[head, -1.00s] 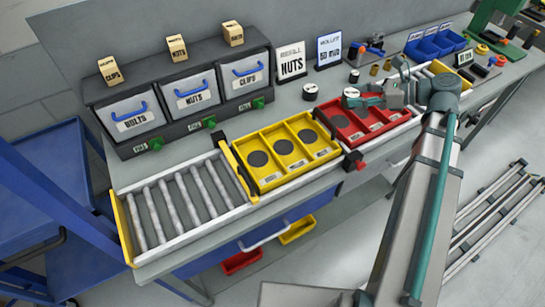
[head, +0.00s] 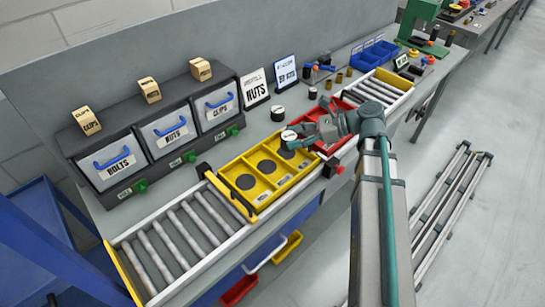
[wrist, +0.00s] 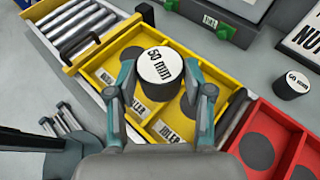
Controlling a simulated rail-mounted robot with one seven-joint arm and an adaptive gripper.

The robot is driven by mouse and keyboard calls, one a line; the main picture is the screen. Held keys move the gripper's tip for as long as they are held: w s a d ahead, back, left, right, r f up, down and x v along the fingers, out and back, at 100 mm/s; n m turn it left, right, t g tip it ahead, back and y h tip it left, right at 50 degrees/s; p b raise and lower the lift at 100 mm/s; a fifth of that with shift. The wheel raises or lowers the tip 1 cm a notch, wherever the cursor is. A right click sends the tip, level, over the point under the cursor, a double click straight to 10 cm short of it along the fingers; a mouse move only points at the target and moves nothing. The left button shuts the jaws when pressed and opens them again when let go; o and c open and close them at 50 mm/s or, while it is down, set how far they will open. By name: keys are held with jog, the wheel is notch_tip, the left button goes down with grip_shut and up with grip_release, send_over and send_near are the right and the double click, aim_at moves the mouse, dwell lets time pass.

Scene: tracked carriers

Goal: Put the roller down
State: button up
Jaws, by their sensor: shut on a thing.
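My gripper (wrist: 160,80) is shut on a dark roller with a white top marked "50 mm" (wrist: 160,66). The roller is upright between the two fingers. In the head view the held roller (head: 289,134) is over the right end of the yellow carrier (head: 284,194), which has three compartments with dark round discs. In the wrist view it appears above the yellow carrier (wrist: 95,48), with one disc partly behind it and another partly behind the right finger. Its underside is hidden, and I cannot tell its exact height.
The red carrier (wrist: 246,119) adjoins on the right. Another white-topped roller (head: 278,114) stands on the bench behind; it also shows in the wrist view (wrist: 291,85). An empty roller track (head: 177,238) lies left. Labelled bins (head: 168,137) line the back.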

jog(key=a+f+p, duration=0.1)
jog(key=a+f, duration=0.5)
jog(key=shift+w+a+f, duration=0.15)
jog(key=shift+w+f, duration=0.05)
jog(key=shift+a+f+p, duration=0.15)
jog(key=shift+f+p, duration=0.15)
jog(key=shift+p, duration=0.05)
jog(key=shift+f+p, duration=0.55)
jog(key=shift+f, duration=0.85)
jog(key=shift+f, duration=0.1)
jog(key=o, duration=1.3)
